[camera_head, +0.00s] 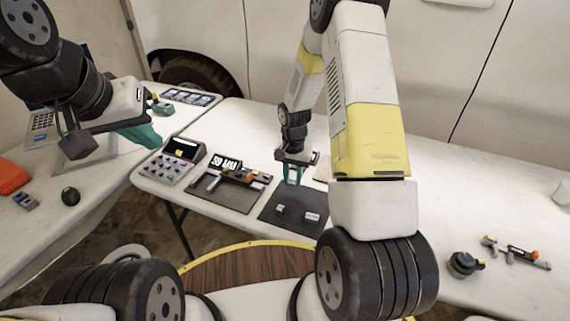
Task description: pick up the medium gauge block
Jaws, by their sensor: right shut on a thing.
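My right gripper (293,183), with teal fingers, points down over the dark mat (270,217). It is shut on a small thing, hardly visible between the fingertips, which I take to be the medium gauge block. Two metal gauge blocks rest on the mat below: a smaller one (280,208) at left and a larger, labelled one (312,216) at right. My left gripper (150,138) hangs at the left, away from the mat; its teal fingers are seen side-on, so its opening cannot be told.
Left of the mat is a dark tray (232,203) with a caliper-like tool and an orange-tipped part. A button panel (165,170) stands further left. A round dark device (463,264) and an orange-tipped tool (520,253) lie at right. My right arm hides the table's middle.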

